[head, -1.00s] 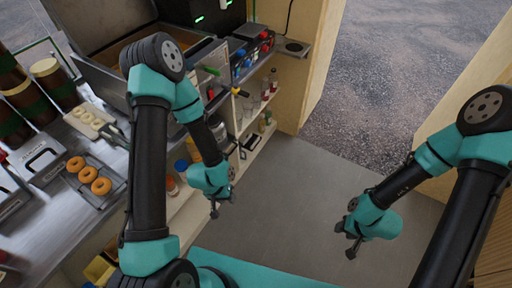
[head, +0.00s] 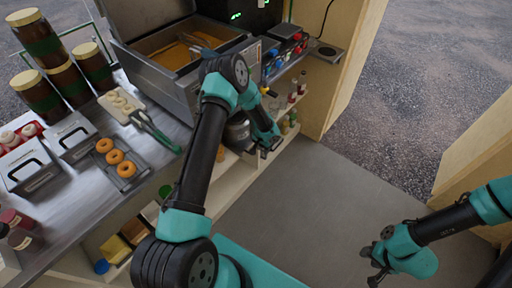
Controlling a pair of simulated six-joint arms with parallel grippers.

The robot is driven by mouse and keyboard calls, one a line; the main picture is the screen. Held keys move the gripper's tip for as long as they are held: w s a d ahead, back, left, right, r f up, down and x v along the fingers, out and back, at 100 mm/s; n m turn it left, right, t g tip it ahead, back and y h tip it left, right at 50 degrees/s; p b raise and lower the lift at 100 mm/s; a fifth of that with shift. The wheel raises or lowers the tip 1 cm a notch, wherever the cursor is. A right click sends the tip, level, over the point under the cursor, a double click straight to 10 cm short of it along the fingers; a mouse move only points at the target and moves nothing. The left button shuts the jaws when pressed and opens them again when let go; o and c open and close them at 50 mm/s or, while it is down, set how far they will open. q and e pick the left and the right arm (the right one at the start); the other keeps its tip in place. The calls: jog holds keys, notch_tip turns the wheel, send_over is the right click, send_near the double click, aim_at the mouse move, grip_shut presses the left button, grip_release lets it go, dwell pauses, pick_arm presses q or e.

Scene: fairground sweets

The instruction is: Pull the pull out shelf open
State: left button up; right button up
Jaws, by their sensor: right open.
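The lower shelving (head: 234,183) under the counter has pale fronts and is partly hidden behind my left arm. I cannot make out clearly which part is the pull out shelf. My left gripper (head: 268,150) is in front of this shelving, close to its right part. Dark parts overlap there, so I cannot tell whether its fingers are open or touch a handle. My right gripper (head: 371,265) is open and empty, low over the grey floor at the lower right, well apart from the shelving.
The steel counter (head: 84,208) at left carries a tray of doughnuts (head: 102,168), jars (head: 68,82) and a fryer (head: 170,92). Small bottles (head: 292,98) stand on shelves behind my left gripper. A wooden wall (head: 343,85) is beyond. The grey floor (head: 320,195) between is clear.

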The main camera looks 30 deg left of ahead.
pick_arm(q)
jog(key=w+a+y, duration=0.2)
jog(key=w+a, duration=0.4)
jog(key=shift+r+y, duration=0.3)
jog(key=shift+r, duration=0.1)
jog(key=f, duration=0.4)
jog(key=a+f, duration=0.1)
jog(key=f, duration=0.3)
jog(key=a+f, duration=0.1)
jog(key=f, duration=0.2)
jog(key=shift+w+f, duration=0.2)
jog(key=shift+f, duration=0.2)
jog(key=shift+c, duration=0.3)
grip_shut()
